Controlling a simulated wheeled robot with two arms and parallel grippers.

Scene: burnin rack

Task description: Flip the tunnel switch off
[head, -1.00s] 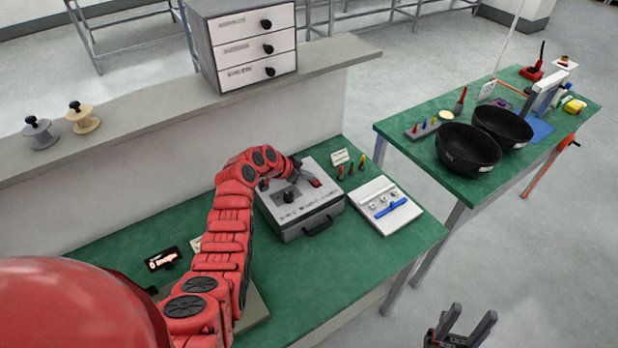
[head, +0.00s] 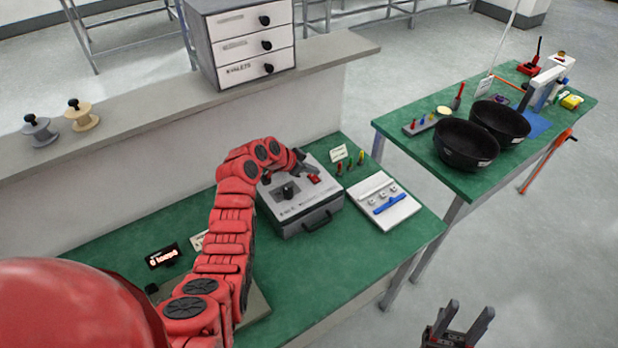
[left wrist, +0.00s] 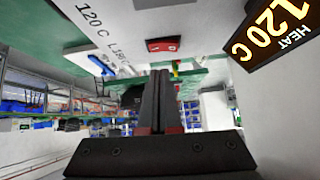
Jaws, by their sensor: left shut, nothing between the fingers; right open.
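The red switch (left wrist: 163,44) also shows in the left wrist view, just beyond my fingertips. My left gripper (head: 306,168) is shut and empty, close beside the switch on its far left side. Its closed fingers (left wrist: 160,75) point toward the switch with a seeming small gap; contact cannot be made out. My right gripper (head: 458,325) is open and empty, low at the right, off the bench.
A lit display (left wrist: 272,32) reads 120 C HEAT in the left wrist view. A white tray with a blue bar (head: 385,212) and several small coloured tools (head: 352,163) are right of the unit. A drawer cabinet (head: 240,45) stands on the ledge behind.

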